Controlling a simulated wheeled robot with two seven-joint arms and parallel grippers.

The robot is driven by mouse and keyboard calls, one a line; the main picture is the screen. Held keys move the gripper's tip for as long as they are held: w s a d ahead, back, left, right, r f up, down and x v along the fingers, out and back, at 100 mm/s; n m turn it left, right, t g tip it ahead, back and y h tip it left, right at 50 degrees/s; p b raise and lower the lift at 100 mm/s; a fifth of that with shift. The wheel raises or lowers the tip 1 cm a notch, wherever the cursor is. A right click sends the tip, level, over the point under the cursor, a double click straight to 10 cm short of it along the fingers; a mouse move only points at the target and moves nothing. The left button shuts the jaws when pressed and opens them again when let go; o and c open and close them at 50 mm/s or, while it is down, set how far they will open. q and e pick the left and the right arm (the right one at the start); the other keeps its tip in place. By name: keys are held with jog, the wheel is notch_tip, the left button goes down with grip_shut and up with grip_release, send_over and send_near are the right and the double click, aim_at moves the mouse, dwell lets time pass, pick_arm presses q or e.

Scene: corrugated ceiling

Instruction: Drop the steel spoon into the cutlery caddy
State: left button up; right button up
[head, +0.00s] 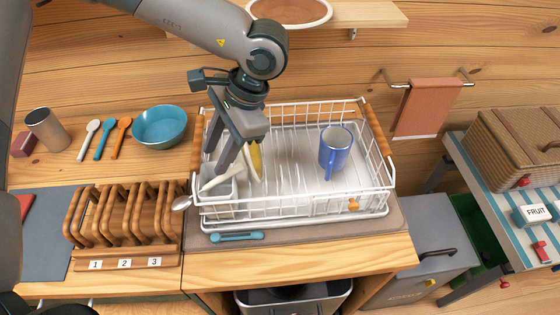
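The steel spoon (182,203) shows its rounded bowl just outside the dish rack's front left corner, beside the toast-rack-like wooden holder. Its handle runs up and right toward the grey cutlery caddy (226,190), which stands inside the rack's left front corner. My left gripper (221,172) points down over the caddy, its dark fingers at the caddy's opening. A pale utensil-like piece crosses there. The fingertips and the spoon's handle end overlap, so I cannot tell whether the fingers are closed on it. My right gripper is out of view.
The white wire dish rack (300,207) holds a blue mug (336,150) and a yellow-edged item (256,160). The slotted wooden holder (125,215) stands left. Behind it are a blue bowl (160,127), several colored spoons and a metal cup (46,130). A teal tool (237,237) lies in front.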

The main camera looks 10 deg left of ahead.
pick_arm(q)
jog(key=b+v, duration=0.4)
jog(key=v, duration=1.3)
jog(key=shift+w+r, duration=0.1)
dwell(0.4)
